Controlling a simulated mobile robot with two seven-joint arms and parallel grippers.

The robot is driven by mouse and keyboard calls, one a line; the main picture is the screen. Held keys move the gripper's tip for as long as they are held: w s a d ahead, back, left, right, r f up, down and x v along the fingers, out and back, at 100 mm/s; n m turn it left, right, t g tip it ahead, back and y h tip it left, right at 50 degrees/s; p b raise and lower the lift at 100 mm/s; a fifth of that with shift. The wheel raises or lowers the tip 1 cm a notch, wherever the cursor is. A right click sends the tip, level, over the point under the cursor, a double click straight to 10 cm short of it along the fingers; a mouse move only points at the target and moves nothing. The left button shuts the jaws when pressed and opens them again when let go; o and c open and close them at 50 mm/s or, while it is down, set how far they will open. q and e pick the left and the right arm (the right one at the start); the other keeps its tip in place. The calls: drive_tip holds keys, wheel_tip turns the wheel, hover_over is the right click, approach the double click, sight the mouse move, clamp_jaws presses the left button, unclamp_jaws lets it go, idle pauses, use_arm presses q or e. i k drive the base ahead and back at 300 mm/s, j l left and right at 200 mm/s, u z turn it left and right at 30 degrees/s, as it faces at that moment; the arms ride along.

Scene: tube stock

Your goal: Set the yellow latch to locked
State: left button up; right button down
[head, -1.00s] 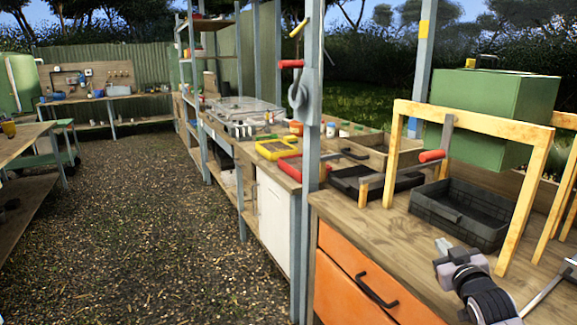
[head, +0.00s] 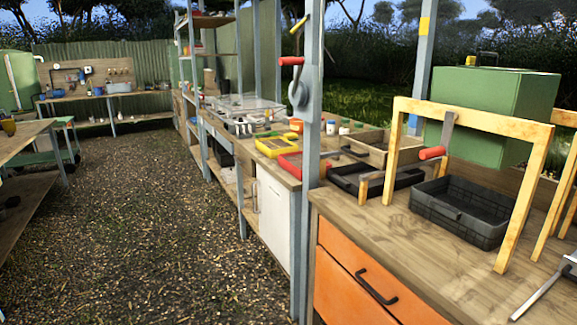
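A small yellow handle (head: 299,24), which looks like the yellow latch, sits high on the grey upright post (head: 312,130) in the middle of the head view. It slants, with its upper end to the right. Whether this slant means locked or unlocked cannot be told. Just below it on the same post is a red-handled lever (head: 291,61) with a grey body. Neither of my grippers is in view, and nothing of mine touches the latch.
Right of the post is a wooden bench with orange drawers (head: 352,270), a black crate (head: 460,212), a yellow wooden frame (head: 470,119) and a green box (head: 490,105). A yellow tray (head: 275,146) lies on the bench behind. The gravel floor (head: 140,220) to the left is open.

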sight(471, 60)
drive_tip(key=i+z, duration=0.1)
drive_tip(key=z, duration=0.25)
drive_tip(key=i+l+z, duration=0.1)
drive_tip(key=z, duration=0.25)
drive_tip(key=i+z, duration=0.15)
drive_tip(key=z, duration=0.25)
